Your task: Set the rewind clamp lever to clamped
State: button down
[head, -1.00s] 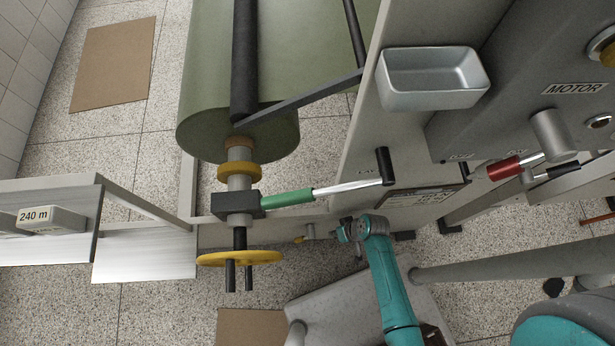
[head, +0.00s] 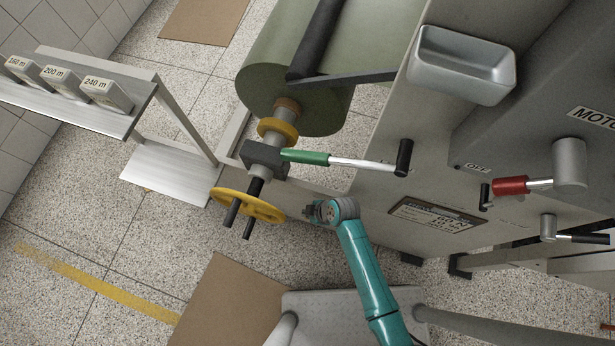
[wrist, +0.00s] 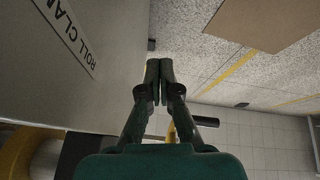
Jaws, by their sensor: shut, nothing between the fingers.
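A lever with a green sleeve (head: 305,157), a bright metal rod and a black upright grip (head: 403,158) runs from the dark block (head: 265,158) on the roll shaft to the grey machine side in the head view. I cannot tell for sure that it is the rewind clamp lever. My gripper (head: 309,212) is apart from it, below the sleeve and right of the yellow handwheel (head: 247,205). In the wrist view my gripper (wrist: 159,66) is shut and empty, beside a grey panel with a partly visible label (wrist: 68,33) reading "ROLL CLA".
A red-sleeved lever (head: 510,185) by an "OFF" mark and a black-gripped lever (head: 580,238) are at right. A grey tray (head: 462,65) is above. The green roll (head: 290,85) is behind. A shelf (head: 75,103) with several labelled blocks is at left.

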jog(key=f, duration=0.3)
jog(key=w+f, duration=0.1)
jog(key=f, duration=0.5)
jog(key=shift+w+a+f, duration=0.2)
jog(key=shift+a, duration=0.2)
jog(key=shift+d+f, duration=0.25)
